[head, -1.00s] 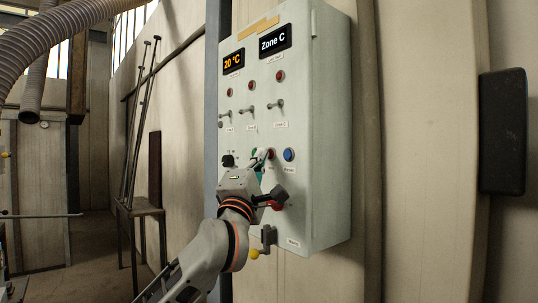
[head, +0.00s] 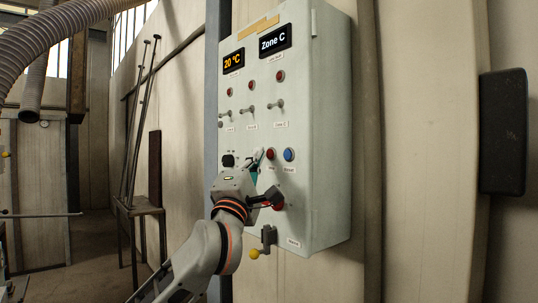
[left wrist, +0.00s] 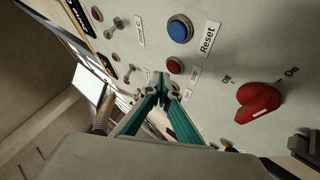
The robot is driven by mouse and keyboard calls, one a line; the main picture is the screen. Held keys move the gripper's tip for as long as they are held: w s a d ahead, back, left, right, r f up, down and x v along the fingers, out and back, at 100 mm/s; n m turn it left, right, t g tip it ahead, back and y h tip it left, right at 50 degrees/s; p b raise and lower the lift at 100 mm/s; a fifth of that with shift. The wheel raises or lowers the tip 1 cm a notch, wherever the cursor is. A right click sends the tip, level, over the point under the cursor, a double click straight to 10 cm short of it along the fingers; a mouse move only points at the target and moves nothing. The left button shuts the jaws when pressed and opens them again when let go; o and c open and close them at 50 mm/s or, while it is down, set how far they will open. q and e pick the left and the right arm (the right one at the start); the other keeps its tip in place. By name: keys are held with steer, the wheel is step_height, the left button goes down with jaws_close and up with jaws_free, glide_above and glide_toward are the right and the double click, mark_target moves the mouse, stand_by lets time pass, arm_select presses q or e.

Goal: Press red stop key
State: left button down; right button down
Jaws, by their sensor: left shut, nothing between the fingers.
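The red stop key (head: 270,154) is a small round button on the pale control cabinet (head: 325,130), left of the blue Reset button (head: 289,154). In the left wrist view the red key (left wrist: 174,66) shows uncovered just beyond my fingertips, with the blue button (left wrist: 179,28) above it. My left gripper (head: 258,156) is shut and empty, its tips just left of the red key in the head view. Its teal fingers meet at the tips (left wrist: 168,88) in the left wrist view. Whether the tips touch the panel I cannot tell. My right gripper is not in view.
A red rotary switch (left wrist: 258,102) marked On and Off sits below the buttons. Several toggles and red lamps are higher on the cabinet, under displays reading 20 °C (head: 233,62) and Zone C (head: 275,40). A yellow-knobbed lever (head: 255,254) sticks out low down.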

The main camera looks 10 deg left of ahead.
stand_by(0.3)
arm_select(q)
steer(key=s+a, duration=0.1)
steer(key=s, duration=0.1)
steer(key=s+a, duration=0.2)
stand_by(0.4)
stand_by(0.6)
